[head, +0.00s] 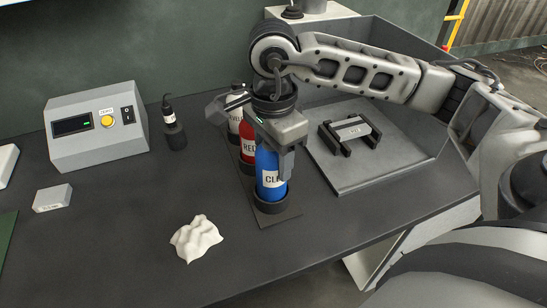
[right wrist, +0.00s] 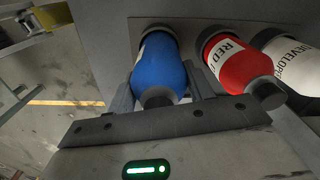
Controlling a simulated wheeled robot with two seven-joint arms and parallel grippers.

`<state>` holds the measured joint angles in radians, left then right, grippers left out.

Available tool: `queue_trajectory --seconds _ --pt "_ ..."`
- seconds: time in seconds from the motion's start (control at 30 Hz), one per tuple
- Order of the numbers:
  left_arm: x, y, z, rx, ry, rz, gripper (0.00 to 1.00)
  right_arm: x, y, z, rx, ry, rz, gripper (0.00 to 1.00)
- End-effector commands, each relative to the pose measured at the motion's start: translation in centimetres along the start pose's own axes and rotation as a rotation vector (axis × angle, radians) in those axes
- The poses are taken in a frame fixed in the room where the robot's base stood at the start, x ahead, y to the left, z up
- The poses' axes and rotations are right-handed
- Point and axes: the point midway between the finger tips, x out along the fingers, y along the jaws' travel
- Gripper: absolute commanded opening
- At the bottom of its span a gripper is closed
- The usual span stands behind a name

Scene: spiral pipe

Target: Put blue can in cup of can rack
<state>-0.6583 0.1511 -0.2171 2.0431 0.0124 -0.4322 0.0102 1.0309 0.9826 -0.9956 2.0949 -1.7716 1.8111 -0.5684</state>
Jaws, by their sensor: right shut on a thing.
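The blue can (head: 270,178) stands upright in the front cup of the can rack (head: 277,216) in the head view. It has a white label starting "CLE". My right gripper (head: 284,165) is above and around it, shut on the can's upper part. In the right wrist view the blue can (right wrist: 160,72) sits between the two fingers (right wrist: 165,95), its base inside the dark round cup. The gripper hides the can's top in the head view. My left gripper is not in view.
A red can (head: 248,140) and a white developer can (head: 234,122) stand behind in the rack. A grey tray (head: 350,185) with a black-handled part lies right. A control box (head: 97,130), a small black bottle (head: 170,120) and a crumpled white cloth (head: 195,238) are left. The front table is mostly clear.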

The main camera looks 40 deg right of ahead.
Motion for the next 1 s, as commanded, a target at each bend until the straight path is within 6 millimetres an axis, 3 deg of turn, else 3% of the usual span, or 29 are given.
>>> queue_trajectory --seconds 0.13,0.53,0.57,0.63,1.0 --pt "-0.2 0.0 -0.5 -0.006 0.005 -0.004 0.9 1.4 0.1 0.0 0.0 0.0 0.001 0.2" --pt "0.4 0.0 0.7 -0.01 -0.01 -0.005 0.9 2.1 0.0 0.0 0.001 -0.001 -0.002 0.2" --pt "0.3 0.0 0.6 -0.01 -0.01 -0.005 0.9 2.0 0.0 0.0 0.001 0.0 -0.001 0.57" --pt "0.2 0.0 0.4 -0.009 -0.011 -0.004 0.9 1.9 0.1 0.0 0.001 0.0 -0.001 0.74" --pt "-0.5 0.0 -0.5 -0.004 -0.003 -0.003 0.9 1.3 0.1 0.0 0.001 0.0 -0.001 0.74"
